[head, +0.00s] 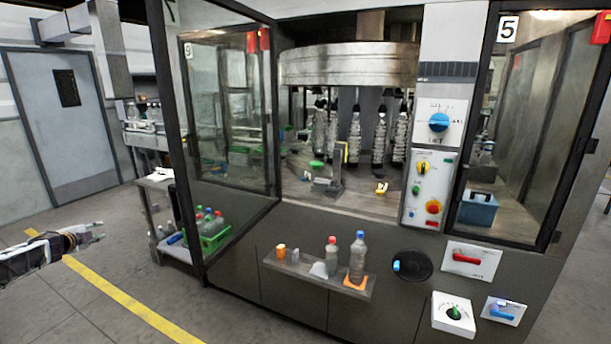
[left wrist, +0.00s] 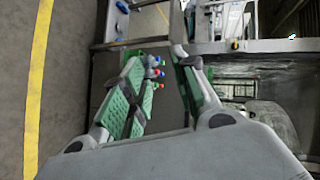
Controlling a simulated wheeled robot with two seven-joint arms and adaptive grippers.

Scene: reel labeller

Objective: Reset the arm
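My left gripper (head: 96,232) reaches in from the left edge of the head view, above the floor and clear of the machine. In the left wrist view its green-padded fingers (left wrist: 165,62) stand apart with nothing between them, so it is open and empty. My right gripper is in neither view.
The labelling machine's open glass door (head: 228,120) is right of my gripper. A green crate (head: 214,238) of bottles stands behind it. A shelf (head: 320,275) on the machine front holds two bottles and small parts. Floor around the yellow line (head: 125,300) is clear.

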